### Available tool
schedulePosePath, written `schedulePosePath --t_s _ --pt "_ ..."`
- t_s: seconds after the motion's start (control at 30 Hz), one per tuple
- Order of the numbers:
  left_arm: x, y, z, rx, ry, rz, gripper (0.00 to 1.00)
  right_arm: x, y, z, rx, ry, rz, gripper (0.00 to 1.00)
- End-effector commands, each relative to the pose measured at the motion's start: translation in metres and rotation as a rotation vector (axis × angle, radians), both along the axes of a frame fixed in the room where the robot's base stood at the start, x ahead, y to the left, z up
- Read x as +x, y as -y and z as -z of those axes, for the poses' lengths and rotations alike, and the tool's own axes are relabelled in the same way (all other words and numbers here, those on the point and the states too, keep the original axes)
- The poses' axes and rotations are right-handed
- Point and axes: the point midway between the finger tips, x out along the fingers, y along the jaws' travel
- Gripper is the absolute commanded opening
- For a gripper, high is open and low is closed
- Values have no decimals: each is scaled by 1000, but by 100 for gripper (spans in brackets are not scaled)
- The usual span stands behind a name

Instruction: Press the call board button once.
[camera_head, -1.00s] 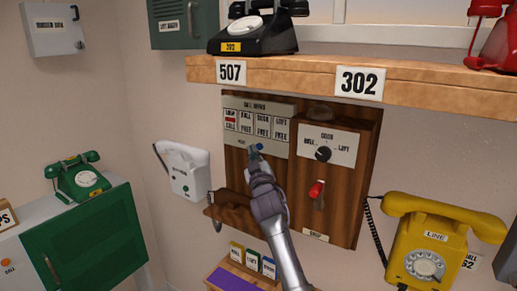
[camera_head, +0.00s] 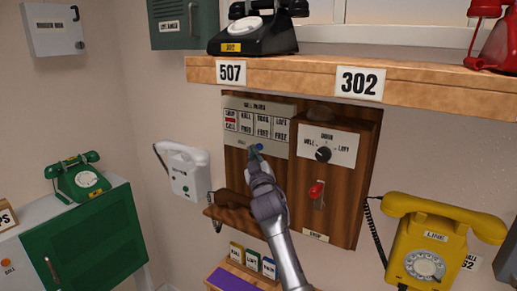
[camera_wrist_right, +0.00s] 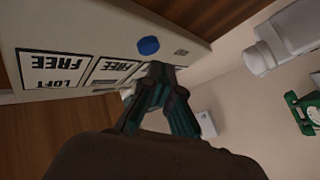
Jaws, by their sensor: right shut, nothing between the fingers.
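The call board (camera_head: 284,112) is a pale panel on a dark wooden wall unit. It has a row of small windows; the leftmost shows red and the others read FREE. Its round blue button (camera_head: 260,146) sits below the windows and also shows in the right wrist view (camera_wrist_right: 149,46). My right gripper (camera_head: 254,155) is shut and empty, with its fingertips just below the button. In the right wrist view the fingertips (camera_wrist_right: 160,72) appear beside the button, with the button uncovered; I cannot tell the exact depth gap. My left gripper is not in view.
A door selector knob (camera_head: 323,154) and a red lever (camera_head: 317,189) are right of the board. A wooden shelf (camera_head: 290,77) juts out above. A white phone (camera_head: 187,171) hangs left, a yellow phone (camera_head: 428,245) right. A small wooden ledge (camera_head: 232,219) sits below.

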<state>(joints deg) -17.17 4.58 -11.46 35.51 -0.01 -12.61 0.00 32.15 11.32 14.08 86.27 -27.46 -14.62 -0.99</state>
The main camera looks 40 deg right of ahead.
Motion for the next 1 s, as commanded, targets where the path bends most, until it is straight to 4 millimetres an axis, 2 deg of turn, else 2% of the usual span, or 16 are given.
schedulePosePath --t_s 1.0 --pt "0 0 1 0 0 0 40 3 8 0 0 0 0 0"
